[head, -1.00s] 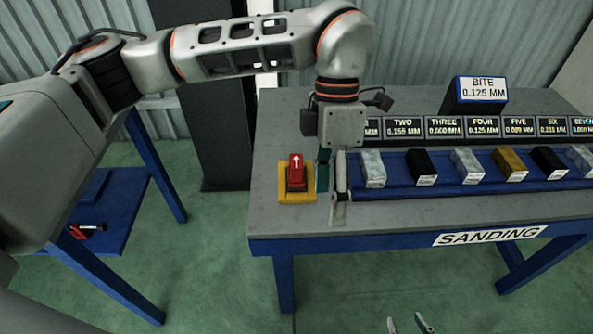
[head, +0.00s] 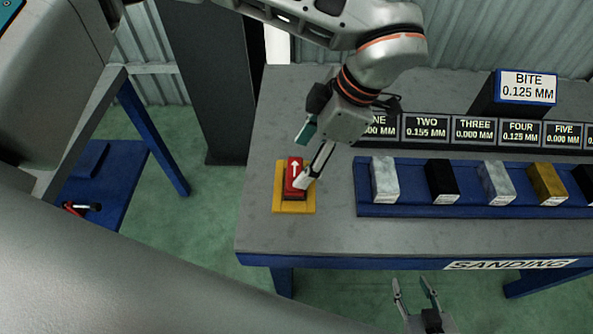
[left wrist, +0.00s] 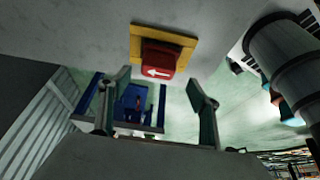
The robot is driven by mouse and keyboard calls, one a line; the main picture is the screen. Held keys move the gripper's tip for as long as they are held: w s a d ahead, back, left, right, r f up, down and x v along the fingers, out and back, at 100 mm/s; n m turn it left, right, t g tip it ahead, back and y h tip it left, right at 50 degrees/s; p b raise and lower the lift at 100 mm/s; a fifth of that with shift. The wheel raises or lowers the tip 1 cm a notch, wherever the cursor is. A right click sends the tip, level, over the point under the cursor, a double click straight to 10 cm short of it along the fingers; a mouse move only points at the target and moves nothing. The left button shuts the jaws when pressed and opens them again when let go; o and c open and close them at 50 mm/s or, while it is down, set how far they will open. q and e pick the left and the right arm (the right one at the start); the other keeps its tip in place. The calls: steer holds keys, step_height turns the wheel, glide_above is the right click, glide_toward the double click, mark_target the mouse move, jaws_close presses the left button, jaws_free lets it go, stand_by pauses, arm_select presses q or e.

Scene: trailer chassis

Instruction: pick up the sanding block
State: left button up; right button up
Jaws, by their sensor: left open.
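The sanding block (head: 294,172) is red with a white arrow and sits on a yellow base (head: 279,203) at the left end of the grey table. It also shows in the left wrist view (left wrist: 159,58), beyond and between the fingers. My left gripper (head: 306,157) is open and tilted, just above and right of the block. One fingertip overlaps the block's right side in the head view; I cannot tell whether they touch. The left wrist view shows the two fingers (left wrist: 160,90) apart with nothing between them. My right gripper (head: 415,290) is open and empty in front of the table.
A blue tray (head: 410,205) with several grey, black and yellow blocks lies right of the sanding block. Behind it stand number displays (head: 427,128) and a sign box (head: 527,87). A dark post (head: 205,80) rises left of the table. A blue side table (head: 95,190) is lower left.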

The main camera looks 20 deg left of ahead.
mark_target(296, 168)
arm_select(q)
steer(key=x, duration=0.5)
steer(key=shift+w+f, duration=0.15)
steer(key=shift+f, duration=0.2)
steer(key=c, duration=1.4)
